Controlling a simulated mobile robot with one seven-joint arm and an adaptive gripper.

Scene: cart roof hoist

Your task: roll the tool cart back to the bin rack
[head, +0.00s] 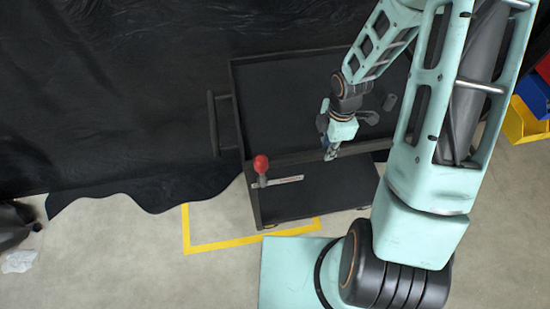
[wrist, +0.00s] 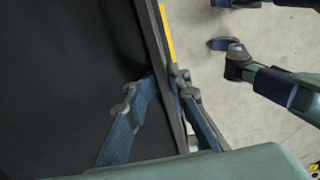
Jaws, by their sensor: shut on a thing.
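The black tool cart (head: 290,100) stands in the middle of the head view, with a flat top tray, a lower shelf and a bar handle (head: 212,122) on its left side. A lever with a red knob (head: 261,164) sits at its near left edge. My gripper (head: 331,153) is at the near rim of the top tray. In the wrist view, its two fingers (wrist: 157,90) sit on either side of the cart's rim (wrist: 156,40), shut on it. The tray (wrist: 60,80) looks empty there. My arm hides the cart's right end in the head view.
Yellow, blue and red bins (head: 523,122) show at the right edge, partly behind my arm. A yellow floor line (head: 230,244) runs near the cart's front left. A black sheet (head: 110,90) covers the left and back. Bare concrete (head: 110,250) lies at the front left.

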